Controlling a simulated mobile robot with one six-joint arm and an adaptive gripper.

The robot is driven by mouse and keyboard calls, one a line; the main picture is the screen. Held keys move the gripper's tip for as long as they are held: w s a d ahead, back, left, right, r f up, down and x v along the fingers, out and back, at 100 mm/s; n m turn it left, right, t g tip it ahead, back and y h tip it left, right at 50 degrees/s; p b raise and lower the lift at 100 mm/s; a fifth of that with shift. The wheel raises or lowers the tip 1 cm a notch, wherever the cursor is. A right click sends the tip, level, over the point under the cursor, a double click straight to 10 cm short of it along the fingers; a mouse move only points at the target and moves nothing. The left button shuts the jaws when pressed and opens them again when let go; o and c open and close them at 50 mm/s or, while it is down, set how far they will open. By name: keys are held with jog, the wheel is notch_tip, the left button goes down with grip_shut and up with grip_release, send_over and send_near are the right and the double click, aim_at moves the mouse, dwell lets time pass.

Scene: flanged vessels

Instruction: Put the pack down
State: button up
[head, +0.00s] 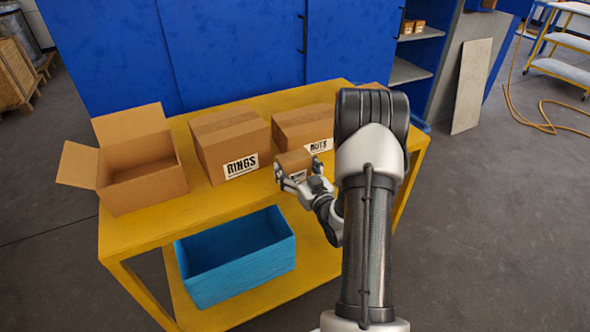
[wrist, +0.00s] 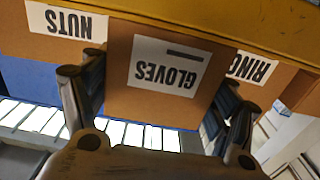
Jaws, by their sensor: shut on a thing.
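The pack is a small brown carton with a white GLOVES label (wrist: 165,72), upside down in the wrist view. In the head view the pack (head: 293,160) is at the front edge of the yellow table (head: 240,196), in front of the RINGS and NUTS boxes. My gripper (head: 299,172) is shut on it, with one finger on each side; the fingers also show in the wrist view (wrist: 155,90). I cannot tell whether the pack's underside touches the tabletop.
The closed RINGS box (head: 225,135) and NUTS box (head: 304,122) stand behind the pack. An open empty carton (head: 140,170) is at the table's left. A blue bin (head: 240,262) sits on the lower shelf. Bare tabletop lies in front of the RINGS box.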

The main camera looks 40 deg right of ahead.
jog(key=shift+r, duration=0.1)
jog(key=shift+f, duration=0.2)
jog(key=o, duration=1.1)
jog(key=shift+o, duration=0.2)
jog(key=shift+r, duration=0.1)
